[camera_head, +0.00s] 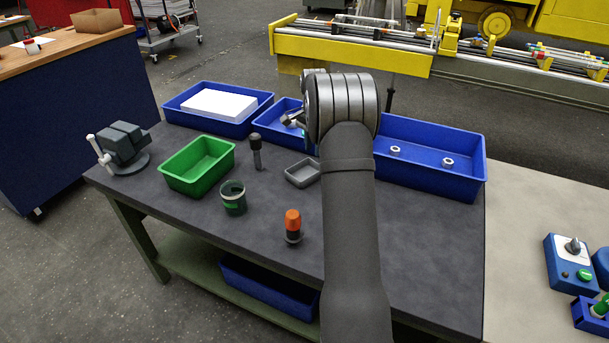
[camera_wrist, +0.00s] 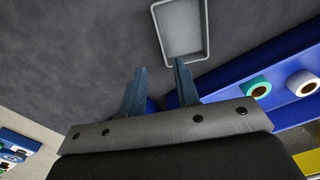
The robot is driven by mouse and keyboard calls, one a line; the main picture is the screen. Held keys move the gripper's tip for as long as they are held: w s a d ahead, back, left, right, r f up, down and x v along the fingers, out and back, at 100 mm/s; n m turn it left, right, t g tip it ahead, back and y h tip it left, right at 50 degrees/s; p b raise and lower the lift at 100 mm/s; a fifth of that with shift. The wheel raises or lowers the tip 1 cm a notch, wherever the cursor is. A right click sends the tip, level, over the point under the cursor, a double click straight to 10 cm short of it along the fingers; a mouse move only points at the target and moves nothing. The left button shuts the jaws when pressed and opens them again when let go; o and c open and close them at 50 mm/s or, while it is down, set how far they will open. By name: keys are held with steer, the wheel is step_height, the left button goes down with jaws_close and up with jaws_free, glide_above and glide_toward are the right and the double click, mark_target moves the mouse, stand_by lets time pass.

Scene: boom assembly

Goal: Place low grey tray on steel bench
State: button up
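The low grey tray (camera_head: 303,173) is a small, shallow, empty rectangular tray. It lies on the dark top of the steel bench (camera_head: 420,250), just left of my arm. It also shows at the top of the wrist view (camera_wrist: 183,30). My gripper (camera_wrist: 160,66) is open, with a clear gap between its two fingers and nothing held. In the wrist view the right fingertip overlaps the tray's near edge; I cannot tell whether it touches. In the head view my wrist hides most of the gripper, which is near the middle blue bin (camera_head: 270,122).
A green bin (camera_head: 198,165), a dark cup (camera_head: 233,198), a dark upright tool (camera_head: 257,153) and an orange-capped item (camera_head: 292,225) stand left of my arm. A vise (camera_head: 122,147) is at the far left. A right blue bin (camera_head: 430,170) holds two rings. The front right of the bench is clear.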

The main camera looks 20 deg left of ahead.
glide_toward(305, 173)
steer(key=s+d+f, duration=0.1)
steer(key=f, duration=0.1)
steer(key=s+d+f, duration=0.1)
steer(key=d+f, duration=0.1)
steer(key=s+d+f, duration=0.1)
steer(key=f, duration=0.1)
steer(key=shift+d, duration=0.15)
jaws_close()
